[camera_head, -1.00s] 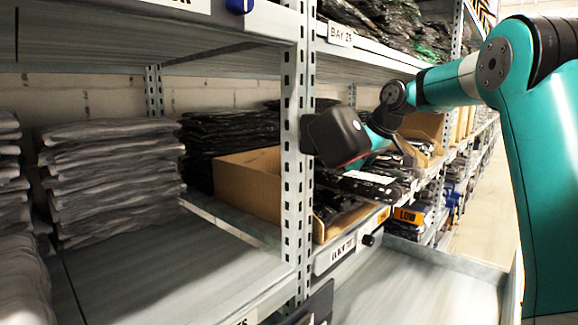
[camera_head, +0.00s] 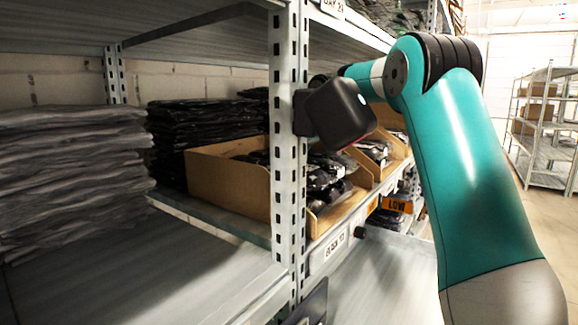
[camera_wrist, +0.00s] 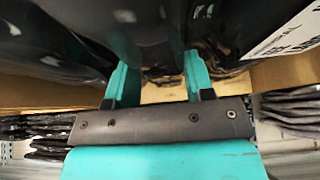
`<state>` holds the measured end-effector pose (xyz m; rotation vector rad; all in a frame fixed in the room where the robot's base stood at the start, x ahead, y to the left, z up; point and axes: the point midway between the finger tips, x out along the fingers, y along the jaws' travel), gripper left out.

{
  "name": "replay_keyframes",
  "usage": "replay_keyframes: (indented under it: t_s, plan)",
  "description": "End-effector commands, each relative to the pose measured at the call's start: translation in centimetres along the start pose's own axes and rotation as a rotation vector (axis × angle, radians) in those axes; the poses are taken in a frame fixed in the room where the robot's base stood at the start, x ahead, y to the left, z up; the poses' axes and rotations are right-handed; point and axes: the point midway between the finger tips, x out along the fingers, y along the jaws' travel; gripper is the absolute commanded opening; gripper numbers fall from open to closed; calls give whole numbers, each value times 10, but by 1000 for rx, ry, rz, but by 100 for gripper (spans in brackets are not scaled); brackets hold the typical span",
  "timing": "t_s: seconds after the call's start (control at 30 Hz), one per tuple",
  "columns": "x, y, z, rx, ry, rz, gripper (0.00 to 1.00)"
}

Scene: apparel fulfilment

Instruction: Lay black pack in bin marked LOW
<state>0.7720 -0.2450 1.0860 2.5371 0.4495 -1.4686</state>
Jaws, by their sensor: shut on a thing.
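My gripper (camera_wrist: 160,78) shows in the wrist view as two teal fingers, shut on a black pack (camera_wrist: 145,30) in glossy wrapping. The pack fills the upper middle of that view and hides the fingertips. In the head view my dark wrist housing is beside the grey upright, and the fingers and held pack cannot be made out.
A perforated grey upright (camera_head: 287,150) stands close left of my wrist. Another cardboard bin (camera_head: 372,165) stands farther along. Stacked grey packs (camera_head: 70,170) and black packs (camera_head: 200,130) lie on the left shelf. An upper shelf runs above.

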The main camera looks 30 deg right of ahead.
Motion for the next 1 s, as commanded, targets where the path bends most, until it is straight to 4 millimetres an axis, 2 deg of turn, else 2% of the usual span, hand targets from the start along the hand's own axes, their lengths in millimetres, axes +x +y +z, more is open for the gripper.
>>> replay_keyframes:
  t_s: [0.03, 0.4, 0.43, 0.53, 0.83, 1.0]
  plan:
    - [9, 1, 6, 0, 1, 0, 8]
    - [8, 2, 7, 3, 0, 1, 8]
    - [9, 2, 7, 3, -1, 1, 51]
    - [8, 2, 7, 3, -1, 1, 74]
    - [5, 2, 5, 2, 0, 1, 74]
    - [-18, 3, 4, 3, 2, 4, 74]
